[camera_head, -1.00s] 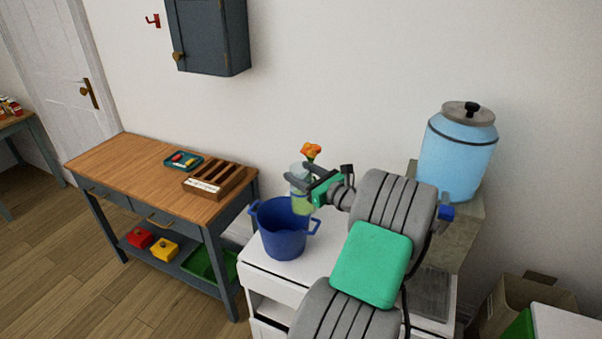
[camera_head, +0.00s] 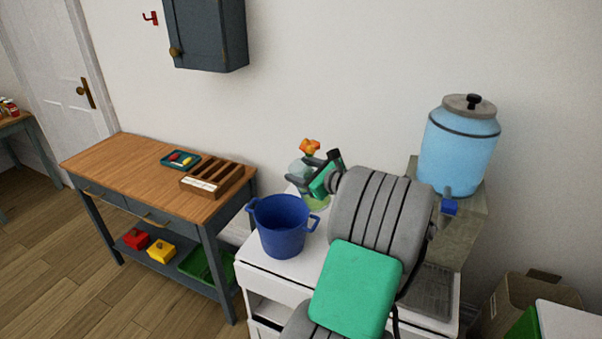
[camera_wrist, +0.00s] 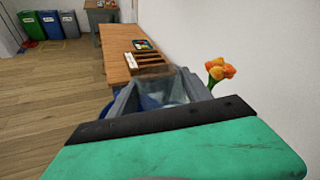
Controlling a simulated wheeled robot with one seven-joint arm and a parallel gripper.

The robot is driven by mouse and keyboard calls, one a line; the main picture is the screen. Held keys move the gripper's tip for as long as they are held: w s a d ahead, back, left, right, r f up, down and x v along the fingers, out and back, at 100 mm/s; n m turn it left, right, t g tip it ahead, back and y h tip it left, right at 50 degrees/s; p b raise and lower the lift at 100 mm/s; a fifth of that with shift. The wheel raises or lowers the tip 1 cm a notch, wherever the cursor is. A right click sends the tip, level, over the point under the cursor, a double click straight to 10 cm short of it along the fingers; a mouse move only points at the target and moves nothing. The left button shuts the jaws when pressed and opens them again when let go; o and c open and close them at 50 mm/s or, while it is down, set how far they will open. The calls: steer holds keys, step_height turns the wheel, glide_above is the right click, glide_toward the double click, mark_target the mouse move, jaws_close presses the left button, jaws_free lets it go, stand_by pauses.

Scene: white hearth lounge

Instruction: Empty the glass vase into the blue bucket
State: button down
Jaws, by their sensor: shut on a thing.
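The glass vase (camera_head: 314,202) is clear with a yellow-green tint low down, and an orange flower (camera_head: 310,146) shows at its top. My gripper (camera_head: 305,176) is shut on the vase, behind the blue bucket and a little to its right. The blue bucket (camera_head: 281,228) stands upright on the white cabinet top, its mouth open upward. In the wrist view the vase rim (camera_wrist: 172,84) is between my fingers, with the flower (camera_wrist: 219,70) to the right. Part of the blue bucket (camera_wrist: 109,117) shows at the left. The vase's lower part is partly hidden.
The white cabinet (camera_head: 272,284) carries the bucket. A blue water dispenser (camera_head: 457,150) stands on a stone block at the right. A wooden table (camera_head: 130,165) at the left holds a teal tray (camera_head: 181,160) and a slotted wooden box (camera_head: 212,180). The wall is close behind.

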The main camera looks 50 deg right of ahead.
mark_target(300, 192)
steer(key=shift+g+b, duration=0.3)
steer(key=shift+b, duration=0.1)
steer(key=shift+f+n+g+h+b, duration=0.35)
steer(key=shift+f+n+b, duration=0.25)
steer(key=shift+f+b, duration=1.05)
steer(key=shift+f+n+g+h+b, duration=0.25)
steer(key=shift+f+n+g+b, duration=0.45)
steer(key=shift+b, duration=1.7)
steer(key=shift+a+f+n+g+h+b, duration=0.15)
steer(key=shift+f+n+g+h+b, duration=0.45)
steer(key=shift+b, duration=1.35)
steer(key=shift+a+f+b, duration=0.15)
steer(key=shift+f+b, duration=1.2)
steer(key=shift+b, duration=0.85)
steer(key=shift+a+f+n+g+h+b, duration=0.15)
steer(key=shift+a+n+g+h+b, duration=0.8)
steer(key=shift+n+g, duration=0.25)
